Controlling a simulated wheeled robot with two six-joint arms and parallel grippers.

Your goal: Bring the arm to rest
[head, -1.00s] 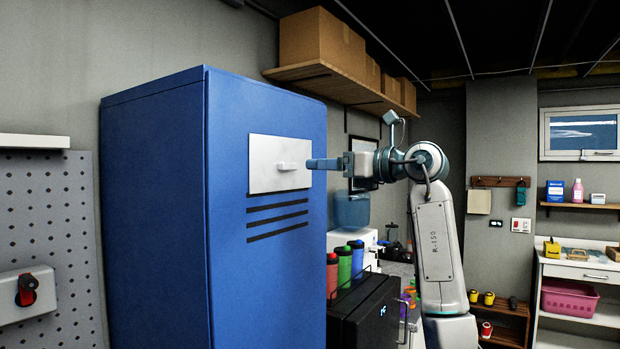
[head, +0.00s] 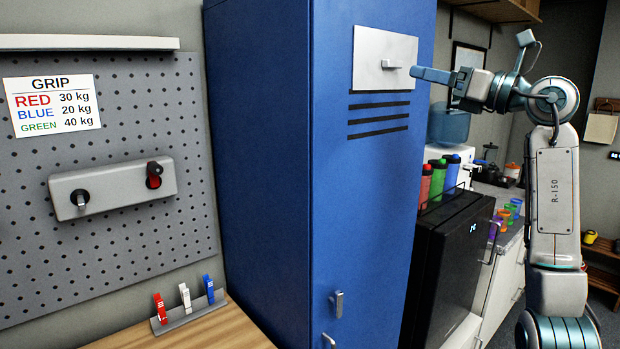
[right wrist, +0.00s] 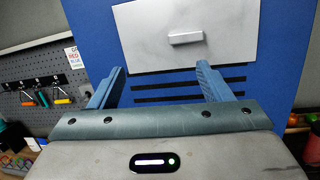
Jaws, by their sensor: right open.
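My right arm is raised and stretched toward the blue locker (head: 262,150) from the right. My right gripper (head: 420,74) is at the white panel (head: 370,52) on the locker door, close to its small grey handle (head: 391,64). In the right wrist view the two blue fingers of the gripper (right wrist: 158,82) stand wide apart and empty. The handle (right wrist: 186,37) shows ahead of them, clear of both fingers. The head view cannot settle whether a finger touches the panel. My left gripper is not in view.
A pegboard (head: 110,240) with a switch box (head: 112,187) and a grip sign (head: 53,103) is on the left. Coloured clips stand on a wooden top (head: 205,330) below. A black fridge (head: 450,265) with bottles on it and a counter stand right of the locker.

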